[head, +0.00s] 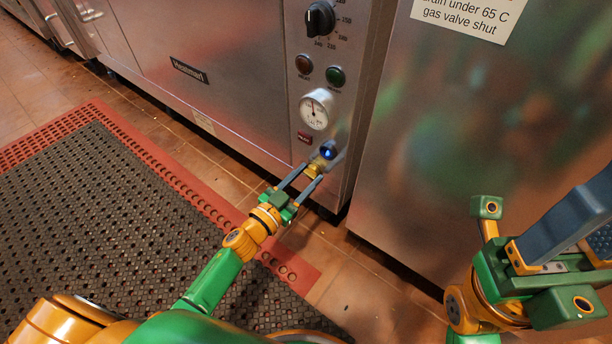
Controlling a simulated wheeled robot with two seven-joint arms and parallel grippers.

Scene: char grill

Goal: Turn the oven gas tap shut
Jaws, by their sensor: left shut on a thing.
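The oven gas tap is low on the oven's control panel, with a blue round part (328,150) and a brass-coloured part (317,167) just below it. My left gripper (313,173) reaches up from the floor side, its two grey fingers on either side of the brass-coloured part, shut on the tap. The fingers partly hide the tap, and its exact turn angle is too small to tell. My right gripper (580,228) is at the right edge, away from the tap, with a gap between its fingers; its fingertips run out of the picture.
Above the tap on the oven panel (345,75) are a pressure gauge (314,113), two round lamps and a black dial (320,19). A steel cabinet (430,150) with a sign (468,14) stands to the right. A red-edged rubber mat (90,200) covers the floor at left.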

